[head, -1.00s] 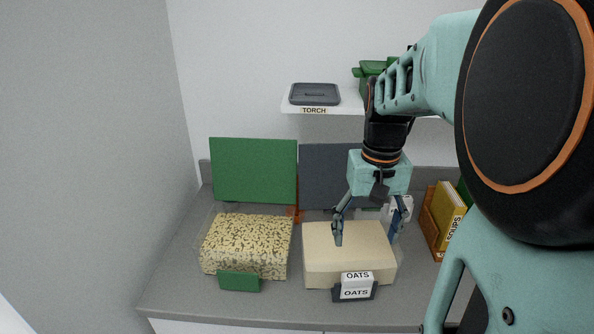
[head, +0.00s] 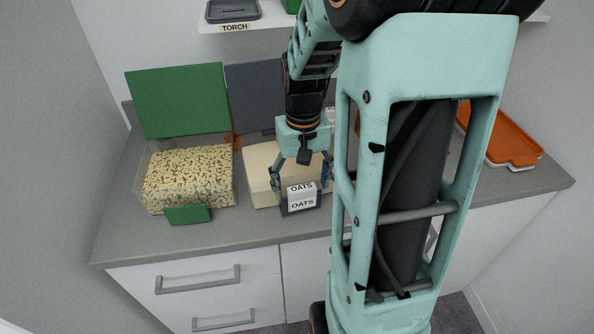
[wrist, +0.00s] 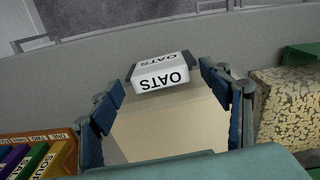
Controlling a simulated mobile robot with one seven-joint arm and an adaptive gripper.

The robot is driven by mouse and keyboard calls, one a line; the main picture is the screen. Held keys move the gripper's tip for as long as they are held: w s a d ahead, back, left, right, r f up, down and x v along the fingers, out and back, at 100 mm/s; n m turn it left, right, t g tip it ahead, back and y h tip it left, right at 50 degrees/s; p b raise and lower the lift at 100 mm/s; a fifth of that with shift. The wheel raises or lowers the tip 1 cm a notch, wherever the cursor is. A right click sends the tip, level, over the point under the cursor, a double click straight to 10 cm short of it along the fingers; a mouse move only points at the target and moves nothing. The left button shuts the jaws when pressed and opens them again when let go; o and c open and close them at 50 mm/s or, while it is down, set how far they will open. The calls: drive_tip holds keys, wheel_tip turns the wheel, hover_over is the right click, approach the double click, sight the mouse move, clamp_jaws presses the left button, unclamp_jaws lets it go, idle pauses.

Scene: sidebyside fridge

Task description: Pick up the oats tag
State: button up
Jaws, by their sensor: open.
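The oats tag (head: 302,198) is a white block lettered OATS on its top and front faces. It sits in a dark holder at the front of a bin with a smooth cream-coloured fill (head: 257,178). In the wrist view the tag (wrist: 160,72) shows upside down, near the upper middle. My gripper (head: 301,182) is open and points down over the front of this bin, with one finger to each side of the tag. In the wrist view my gripper's (wrist: 160,84) fingertips show gaps to the tag on both sides. Depth contact cannot be told.
A bin of speckled beige food (head: 187,175) with a green front holder (head: 188,215) stands to the left. Green (head: 178,98) and dark (head: 252,95) raised panels stand behind. An orange tray (head: 500,138) is at the right. Counter front edge is clear.

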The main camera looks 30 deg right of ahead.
sight(302, 187)
drive_tip(key=c, duration=1.4)
drive_tip(key=shift+r, duration=0.1)
drive_tip(key=shift+r, duration=0.1)
drive_tip(key=shift+r+p, duration=1.4)
drive_tip(key=shift+r, duration=0.2)
drive_tip(key=shift+r, duration=0.15)
drive_tip(key=shift+r, duration=1.05)
